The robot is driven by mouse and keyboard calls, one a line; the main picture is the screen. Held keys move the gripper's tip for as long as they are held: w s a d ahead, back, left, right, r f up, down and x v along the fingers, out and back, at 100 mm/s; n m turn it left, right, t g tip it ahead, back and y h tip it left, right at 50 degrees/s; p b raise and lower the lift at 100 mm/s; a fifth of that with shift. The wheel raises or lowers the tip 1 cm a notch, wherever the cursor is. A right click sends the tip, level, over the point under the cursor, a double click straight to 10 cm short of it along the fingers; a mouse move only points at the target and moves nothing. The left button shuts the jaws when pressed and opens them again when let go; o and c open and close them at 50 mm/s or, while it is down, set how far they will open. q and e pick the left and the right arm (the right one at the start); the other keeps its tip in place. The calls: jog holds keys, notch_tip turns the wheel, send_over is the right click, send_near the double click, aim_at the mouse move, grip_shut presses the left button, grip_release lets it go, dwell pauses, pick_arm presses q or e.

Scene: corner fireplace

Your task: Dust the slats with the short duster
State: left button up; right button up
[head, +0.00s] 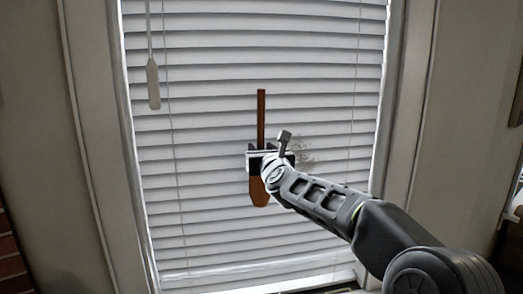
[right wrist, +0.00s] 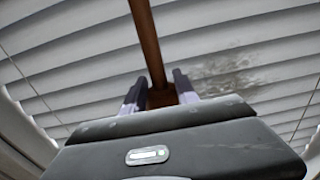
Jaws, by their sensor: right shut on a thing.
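The white slats (head: 210,100) of a closed window blind fill the middle of the head view. A grey dust smudge (head: 308,152) lies on them just right of my right gripper; it also shows in the right wrist view (right wrist: 228,78). My right gripper (head: 265,158) is shut on the short duster (head: 261,115), a brown piece with a thin stick pointing up and a wider rounded end below the jaws. The duster's stick rises between the fingers in the right wrist view (right wrist: 147,45). Whether the duster touches the slats I cannot tell. My left gripper is out of view.
A pale wand (head: 153,85) hangs on a cord at the blind's upper left. The window frame (head: 100,150) borders the blind on both sides. Brickwork (head: 10,255) shows at the lower left edge. The blind left of my gripper is unobstructed.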

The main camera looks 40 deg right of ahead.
aim_at(275, 142)
jog(key=shift+x, duration=1.15)
jog(key=shift+r, duration=0.1)
jog(key=shift+s+d+f+b, duration=0.1)
jog(key=shift+s+d+b, duration=0.2)
jog(key=shift+d+b, duration=0.25)
jog(key=shift+s+d+f+b, duration=0.1)
jog(key=shift+s+d+b, duration=0.15)
jog(key=shift+d+b, duration=0.25)
jog(key=shift+s+d+r+b, duration=0.2)
jog(key=shift+s+d+b, duration=0.15)
jog(key=shift+d, duration=0.2)
jog(key=shift+s+d+f+b, duration=0.15)
jog(key=shift+s+d+b, duration=0.1)
jog(key=shift+d+b, duration=0.6)
jog(key=shift+s+d, duration=0.3)
jog(key=shift+d, duration=0.5)
